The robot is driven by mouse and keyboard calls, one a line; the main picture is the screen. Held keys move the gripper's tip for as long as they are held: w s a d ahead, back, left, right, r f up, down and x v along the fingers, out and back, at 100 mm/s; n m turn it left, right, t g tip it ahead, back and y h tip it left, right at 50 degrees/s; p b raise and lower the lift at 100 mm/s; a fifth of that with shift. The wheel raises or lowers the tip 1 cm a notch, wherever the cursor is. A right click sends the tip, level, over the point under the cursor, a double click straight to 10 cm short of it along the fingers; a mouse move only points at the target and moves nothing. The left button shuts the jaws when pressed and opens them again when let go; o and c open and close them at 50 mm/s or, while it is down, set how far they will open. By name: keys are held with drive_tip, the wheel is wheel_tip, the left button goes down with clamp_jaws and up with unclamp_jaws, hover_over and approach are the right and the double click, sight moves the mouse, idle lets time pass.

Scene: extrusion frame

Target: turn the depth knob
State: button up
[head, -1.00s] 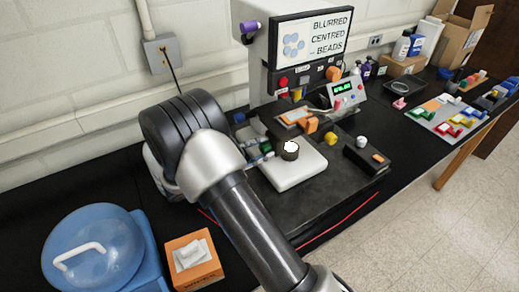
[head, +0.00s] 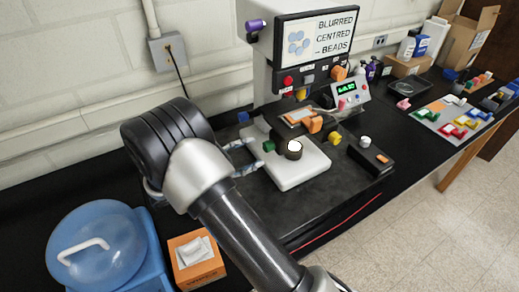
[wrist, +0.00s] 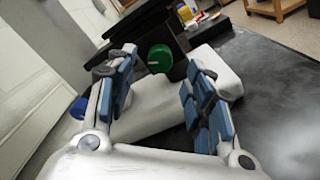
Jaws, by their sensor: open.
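A round green knob (head: 268,146) sits on the left side of the machine's dark stage part, by the white base (head: 302,168). I cannot read a label saying it is the depth knob. My gripper (head: 252,155) is open and empty, left of the green knob and pointing at it. In the wrist view, the green knob (wrist: 159,58) shows beyond and between the blue-padded fingertips of my gripper (wrist: 160,76), and I see no contact. A black round part with a white top (head: 294,149) stands just right of the knob.
The machine carries other knobs: blue (head: 243,117), yellow (head: 335,138) and orange (head: 313,124). A black box with a white knob (head: 370,156) stands right of the base. A blue-lidded container (head: 95,250) and an orange tissue box (head: 195,260) are at front left.

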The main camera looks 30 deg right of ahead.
sight(265, 148)
drive_tip(key=shift+a, duration=1.2)
drive_tip(key=d+n+p, duration=0.3)
drive_tip(key=n, duration=0.2)
drive_tip(key=d+n+p, duration=0.3)
drive_tip(key=d+n, duration=0.1)
drive_tip(key=shift+w+d+n, duration=0.1)
drive_tip(key=shift+d+n, duration=0.2)
drive_tip(key=shift+n, duration=0.1)
drive_tip(key=shift+c, duration=0.2)
